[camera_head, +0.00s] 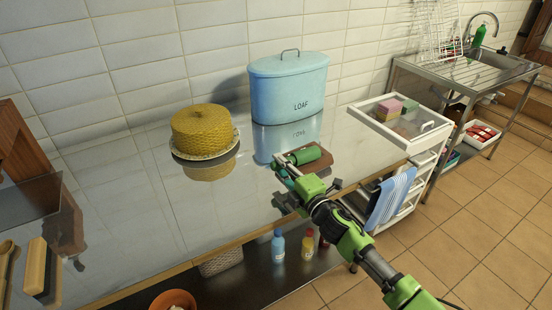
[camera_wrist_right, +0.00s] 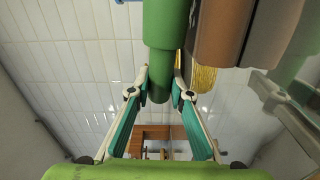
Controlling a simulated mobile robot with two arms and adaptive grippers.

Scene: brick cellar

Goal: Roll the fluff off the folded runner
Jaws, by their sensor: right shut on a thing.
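My right gripper (camera_head: 287,170) is over the glossy counter and shut on a green roller (camera_head: 305,155). In the right wrist view, the roller's narrower handle (camera_wrist_right: 159,88) sits between the fingers of the gripper (camera_wrist_right: 160,95), and its thicker part (camera_wrist_right: 166,24) reaches toward the top edge. A brown, rounded, folded thing, likely the runner (camera_head: 322,164), lies on the counter right beside or under the roller; it also shows in the right wrist view (camera_wrist_right: 218,32). I cannot tell whether roller and runner touch. No fluff can be made out. My left gripper is not in view.
A blue loaf bin (camera_head: 288,88) stands behind the roller, and a yellow woven cake-shaped thing (camera_head: 203,130) sits on a plate to the left. A white trolley (camera_head: 432,136) with sponges stands at the right. The counter's left middle (camera_head: 130,210) is clear.

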